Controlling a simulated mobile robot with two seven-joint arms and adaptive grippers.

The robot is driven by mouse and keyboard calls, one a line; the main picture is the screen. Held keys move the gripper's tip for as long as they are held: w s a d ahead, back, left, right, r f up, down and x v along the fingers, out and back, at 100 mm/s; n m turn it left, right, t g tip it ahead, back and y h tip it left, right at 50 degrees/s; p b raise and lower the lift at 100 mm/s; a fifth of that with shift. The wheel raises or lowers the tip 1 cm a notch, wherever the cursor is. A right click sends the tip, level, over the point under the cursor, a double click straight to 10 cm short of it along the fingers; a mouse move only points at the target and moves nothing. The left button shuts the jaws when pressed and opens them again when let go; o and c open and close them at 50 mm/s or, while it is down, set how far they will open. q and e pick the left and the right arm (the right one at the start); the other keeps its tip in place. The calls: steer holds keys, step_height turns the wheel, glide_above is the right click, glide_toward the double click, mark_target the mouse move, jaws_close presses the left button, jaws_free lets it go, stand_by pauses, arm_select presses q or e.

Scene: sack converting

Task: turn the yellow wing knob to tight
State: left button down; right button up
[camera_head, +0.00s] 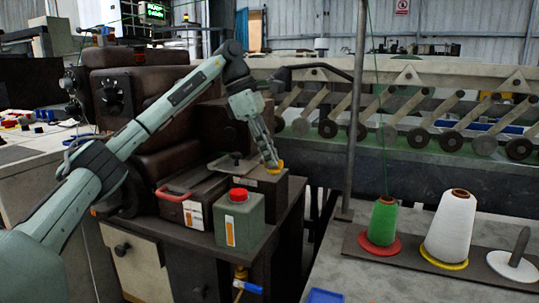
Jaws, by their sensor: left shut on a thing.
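The yellow wing knob (275,171) shows as a small yellow patch on top of a dark brown box at the right part of the cabinet. My left gripper (271,163) reaches down to it from above, with its fingers shut on the knob. The fingers cover most of the knob, so its wing angle cannot be told. My right gripper is not in view.
A green can with a red cap (239,221) stands in front of the knob's box. A box with a red handle (186,196) is to its left. Green (383,222) and white (449,228) thread cones stand at the right. A vertical pole (357,110) rises between.

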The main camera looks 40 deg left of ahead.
arm_select(q)
steer(key=shift+d+f+m+g, duration=0.15)
steer(key=shift+m+g, duration=0.1)
steer(key=shift+m, duration=0.3)
steer(key=shift+a+f+m+g, duration=0.15)
steer(key=shift+m+g, duration=0.1)
steer(key=shift+m, duration=0.3)
steer(key=shift+d, duration=0.1)
steer(key=c, duration=1.6)
jaws_free()
steer(key=shift+r, duration=0.2)
steer(key=shift+w+a+r, duration=0.1)
steer(key=shift+a+r, duration=0.1)
steer(key=v, duration=1.1)
steer(key=shift+a+r, duration=0.15)
steer(key=shift+r, duration=0.05)
